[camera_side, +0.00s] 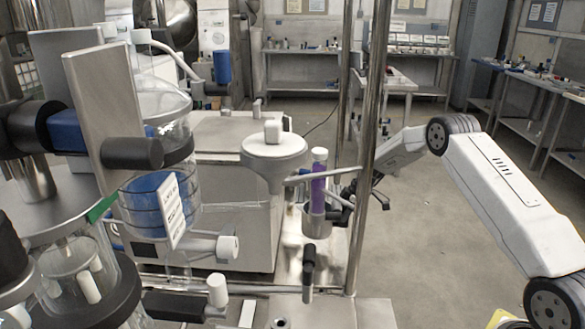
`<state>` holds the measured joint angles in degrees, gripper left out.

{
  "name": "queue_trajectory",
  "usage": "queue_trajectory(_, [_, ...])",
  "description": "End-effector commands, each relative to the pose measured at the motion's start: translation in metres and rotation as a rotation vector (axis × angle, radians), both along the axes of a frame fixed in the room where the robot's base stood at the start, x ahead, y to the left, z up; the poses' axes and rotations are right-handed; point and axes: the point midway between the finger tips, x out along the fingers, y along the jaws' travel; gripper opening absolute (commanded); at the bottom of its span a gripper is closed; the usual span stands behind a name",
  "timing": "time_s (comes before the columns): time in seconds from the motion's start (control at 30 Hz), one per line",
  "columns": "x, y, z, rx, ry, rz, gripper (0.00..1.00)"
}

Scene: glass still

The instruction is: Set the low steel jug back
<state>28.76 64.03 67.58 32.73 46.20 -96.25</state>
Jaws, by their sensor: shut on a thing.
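A low steel jug (317,224) shows at the middle of the side view, just right of the white funnel-shaped vessel. My gripper (341,212) comes in from the right, behind the steel posts, and its dark jaws are shut on the jug's right side. A clear tube with purple liquid (318,188) stands upright over the jug. I cannot tell whether the tube is in the jug or behind it. A post hides part of my gripper and wrist.
Steel posts (369,150) stand close to my gripper, with a thin rod crossing near the tube. Glass still vessels (160,205) crowd the left. A black-handled valve (308,268) sits below the jug. The floor (430,250) at right is open.

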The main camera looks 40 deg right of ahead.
Motion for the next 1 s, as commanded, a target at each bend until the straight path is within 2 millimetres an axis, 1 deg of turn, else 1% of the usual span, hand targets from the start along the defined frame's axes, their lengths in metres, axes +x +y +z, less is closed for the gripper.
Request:
queue_trajectory(0.37, [0.0, -0.001, 0.001, 0.0, -0.003, 0.0, 0.0])
queue_trajectory(0.57, [0.0, -0.001, -0.004, 0.001, -0.002, 0.0, 0.0])
queue_trajectory(0.77, [0.0, -0.001, -0.015, 0.001, -0.002, 0.0, 0.0])
queue_trajectory(1.0, [0.0, -0.001, -0.034, 0.0, -0.001, 0.0, 0.0])
